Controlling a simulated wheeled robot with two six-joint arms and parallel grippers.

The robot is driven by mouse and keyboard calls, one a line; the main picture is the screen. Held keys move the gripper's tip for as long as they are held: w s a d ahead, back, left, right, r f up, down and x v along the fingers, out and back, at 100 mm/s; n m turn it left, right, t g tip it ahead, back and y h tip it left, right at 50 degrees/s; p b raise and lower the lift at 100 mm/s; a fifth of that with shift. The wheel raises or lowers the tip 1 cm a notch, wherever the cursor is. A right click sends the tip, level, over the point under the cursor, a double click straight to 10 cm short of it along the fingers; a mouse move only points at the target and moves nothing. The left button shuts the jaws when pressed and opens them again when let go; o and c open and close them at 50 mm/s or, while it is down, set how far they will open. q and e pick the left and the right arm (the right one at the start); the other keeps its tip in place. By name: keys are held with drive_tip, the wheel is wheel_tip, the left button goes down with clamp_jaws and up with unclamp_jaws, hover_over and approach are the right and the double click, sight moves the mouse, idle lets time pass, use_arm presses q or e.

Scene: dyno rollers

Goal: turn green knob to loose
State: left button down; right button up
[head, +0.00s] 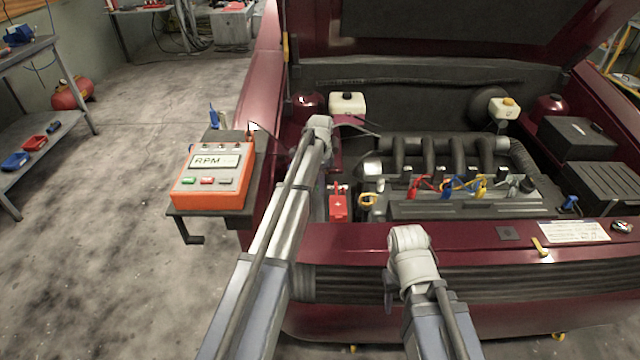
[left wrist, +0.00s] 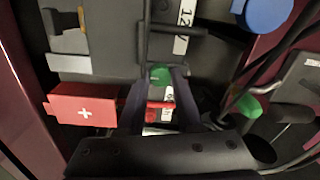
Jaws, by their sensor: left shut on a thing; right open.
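The green knob (left wrist: 160,75) shows in the left wrist view between the two dark fingers of my left gripper (left wrist: 160,82), which is shut on it. A small red and white label (left wrist: 160,108) shows just below the knob; its lettering is too small to read, so I cannot tell the knob's setting. In the head view my left arm reaches into the left side of the engine bay, and the knob is hidden there. My right gripper (head: 389,298) is mostly hidden by its own wrist, in front of the car's front edge, apart from the knob.
A red box with a white cross (left wrist: 85,110) is left of the left gripper. A second green part (left wrist: 248,105) and a blue cap (left wrist: 267,12) are to the right. The engine (head: 450,185) fills the bay's middle. An orange RPM meter (head: 212,185) stands on a side shelf.

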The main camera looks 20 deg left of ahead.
idle(0.4)
use_arm(q)
drive_tip(key=c, duration=0.6)
unclamp_jaws()
wheel_tip(320, 180, up, 8)
drive_tip(key=p, duration=0.8)
drive_tip(key=shift+s, duration=0.15)
drive_tip(key=shift+f, duration=0.1)
